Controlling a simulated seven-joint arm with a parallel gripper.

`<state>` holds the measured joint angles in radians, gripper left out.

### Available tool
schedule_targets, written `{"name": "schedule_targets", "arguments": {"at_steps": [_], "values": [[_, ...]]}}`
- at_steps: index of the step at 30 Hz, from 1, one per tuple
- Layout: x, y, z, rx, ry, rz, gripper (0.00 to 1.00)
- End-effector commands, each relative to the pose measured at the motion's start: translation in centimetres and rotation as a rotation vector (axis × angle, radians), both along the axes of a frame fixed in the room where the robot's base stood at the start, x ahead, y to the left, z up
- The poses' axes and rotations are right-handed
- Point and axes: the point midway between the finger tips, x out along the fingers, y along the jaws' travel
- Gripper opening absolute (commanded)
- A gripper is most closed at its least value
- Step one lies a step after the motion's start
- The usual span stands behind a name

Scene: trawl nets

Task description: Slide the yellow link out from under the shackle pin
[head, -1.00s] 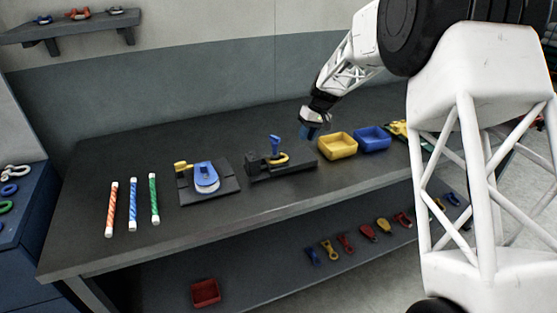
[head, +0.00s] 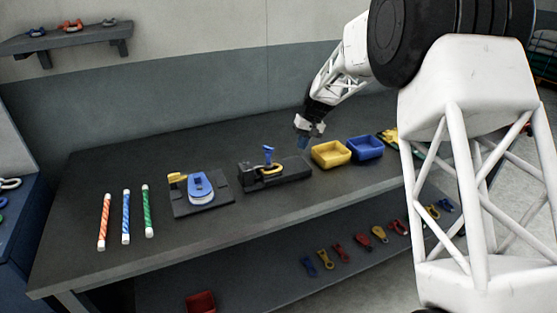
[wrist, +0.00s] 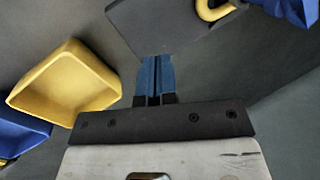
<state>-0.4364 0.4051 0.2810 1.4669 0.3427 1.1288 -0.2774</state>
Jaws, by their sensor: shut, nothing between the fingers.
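The yellow link (head: 270,169) sits on a dark fixture block (head: 292,174) on the bench, at the foot of an upright blue part (head: 268,152), which seems to be the shackle pin. How the link and pin meet is too small to tell. In the wrist view part of the yellow link (wrist: 212,10) and a blue part (wrist: 290,9) show at the top right edge. My gripper (head: 303,144) hangs above the bench, right of the pin and behind the yellow bin. In the wrist view its blue fingers (wrist: 154,80) are together and empty, apart from the link.
A yellow bin (head: 331,154) and a blue bin (head: 365,147) stand right of the fixture; the yellow one is close to my gripper. A second fixture with a blue shackle (head: 201,188) and three striped rods (head: 126,217) lie to the left. The bench behind is clear.

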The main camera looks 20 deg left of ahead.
Motion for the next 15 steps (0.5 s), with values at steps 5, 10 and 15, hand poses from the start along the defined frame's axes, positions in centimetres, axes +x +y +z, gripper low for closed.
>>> {"name": "schedule_targets", "arguments": {"at_steps": [5, 10, 15], "values": [[0.5, -0.3, -0.6, -0.066, 0.039, -0.221, 0.0], [1.0, -0.7, -1.3, -0.129, 0.075, -0.45, 0.0], [1.5, -1.0, -2.0, -0.189, 0.108, -0.681, 0.0]]}}
